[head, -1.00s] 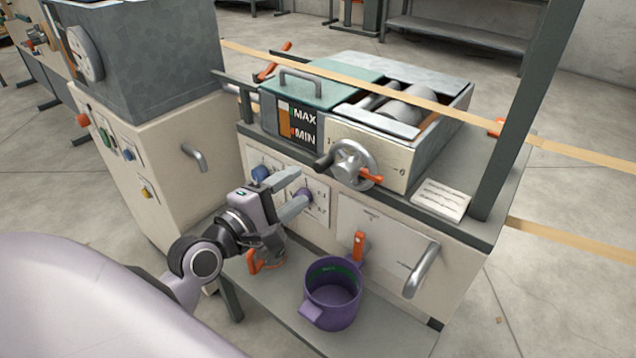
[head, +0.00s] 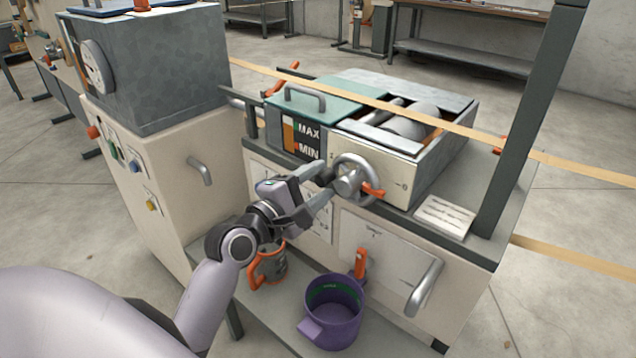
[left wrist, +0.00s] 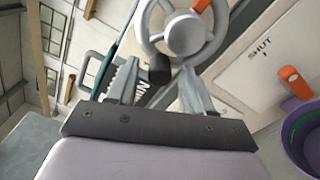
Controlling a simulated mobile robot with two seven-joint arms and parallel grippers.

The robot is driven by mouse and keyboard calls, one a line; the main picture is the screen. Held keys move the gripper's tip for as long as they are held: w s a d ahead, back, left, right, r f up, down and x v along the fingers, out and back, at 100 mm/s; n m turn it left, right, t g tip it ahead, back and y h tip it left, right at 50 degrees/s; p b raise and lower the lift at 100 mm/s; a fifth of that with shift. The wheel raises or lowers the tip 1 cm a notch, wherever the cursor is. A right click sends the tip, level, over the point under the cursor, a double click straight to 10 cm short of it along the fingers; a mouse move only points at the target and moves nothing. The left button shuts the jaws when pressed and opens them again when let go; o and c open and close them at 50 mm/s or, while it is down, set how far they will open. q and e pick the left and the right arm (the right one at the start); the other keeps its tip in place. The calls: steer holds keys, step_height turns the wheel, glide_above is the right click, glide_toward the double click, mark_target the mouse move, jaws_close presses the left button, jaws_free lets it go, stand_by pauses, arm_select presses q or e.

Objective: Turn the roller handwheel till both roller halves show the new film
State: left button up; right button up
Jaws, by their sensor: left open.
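The roller handwheel (head: 350,180) is a grey spoked wheel with an orange tab, on the front of the glue box. It also shows at the top of the left wrist view (left wrist: 183,35), with its dark knob (left wrist: 159,70) between the fingers. My left gripper (head: 322,184) is open, its fingertips at the left side of the wheel. In the left wrist view the two fingers (left wrist: 160,82) stand apart on either side of the knob; whether they touch it I cannot tell. The rollers (head: 412,124) show grey in the open box. My right gripper is not in view.
A purple pot (head: 334,312) and an orange-handled container (head: 268,266) stand on the lower shelf. A green lid (head: 312,104) covers the box's left part. An orange lever (head: 360,264) and a grey bar handle (head: 424,288) stick out below. A tan strip (head: 470,130) crosses above.

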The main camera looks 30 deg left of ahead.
arm_select(q)
steer(key=shift+w, duration=0.25)
jaws_close()
steer(key=shift+r, duration=0.1)
